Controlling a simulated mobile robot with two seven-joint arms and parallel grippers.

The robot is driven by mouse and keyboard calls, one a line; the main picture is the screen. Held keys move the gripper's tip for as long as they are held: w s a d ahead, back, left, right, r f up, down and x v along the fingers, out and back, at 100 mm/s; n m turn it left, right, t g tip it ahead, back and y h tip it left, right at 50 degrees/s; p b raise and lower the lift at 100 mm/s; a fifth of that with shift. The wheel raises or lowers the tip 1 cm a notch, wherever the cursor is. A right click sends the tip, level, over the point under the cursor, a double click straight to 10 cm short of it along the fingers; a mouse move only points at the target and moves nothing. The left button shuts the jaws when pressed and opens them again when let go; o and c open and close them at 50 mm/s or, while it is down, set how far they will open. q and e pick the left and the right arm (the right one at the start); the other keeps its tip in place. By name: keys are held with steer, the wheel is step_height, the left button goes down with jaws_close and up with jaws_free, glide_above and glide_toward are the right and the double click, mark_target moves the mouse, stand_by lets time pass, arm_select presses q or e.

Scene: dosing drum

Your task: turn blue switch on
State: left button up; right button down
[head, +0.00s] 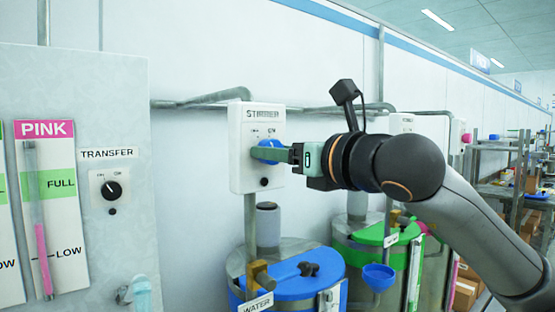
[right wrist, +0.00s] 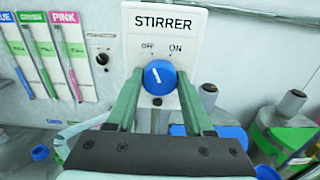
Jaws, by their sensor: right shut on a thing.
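The blue switch (head: 269,150) is a round knob on the white STIRRER box (head: 240,180) on the wall. In the right wrist view the knob (right wrist: 160,77) sits below the OFF and ON labels. Its white pointer line leans slightly to the left, to the OFF side. My right gripper (head: 266,153) reaches in from the right in the head view and is shut on the blue switch, with one green finger on each side of it. The fingers partly hide the knob in the head view. My left gripper is not in view.
A blue-lidded WATER drum (head: 295,288) stands below the box, with a green-lidded drum (head: 385,236) to its right. A TRANSFER switch (head: 111,190) is on the panel at left, beside the PINK level gauge (head: 45,190). Pipes run along the wall.

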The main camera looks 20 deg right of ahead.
arm_select(q)
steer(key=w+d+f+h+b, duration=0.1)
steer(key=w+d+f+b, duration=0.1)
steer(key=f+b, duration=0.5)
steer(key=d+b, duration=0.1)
steer(key=b, duration=0.2)
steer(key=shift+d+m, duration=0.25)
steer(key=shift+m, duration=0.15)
arm_select(e)
steer(key=m, duration=1.1)
steer(key=shift+d, duration=0.1)
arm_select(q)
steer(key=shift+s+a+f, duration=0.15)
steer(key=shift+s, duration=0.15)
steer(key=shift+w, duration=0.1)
arm_select(e)
steer(key=shift+c, duration=1.4)
jaws_free()
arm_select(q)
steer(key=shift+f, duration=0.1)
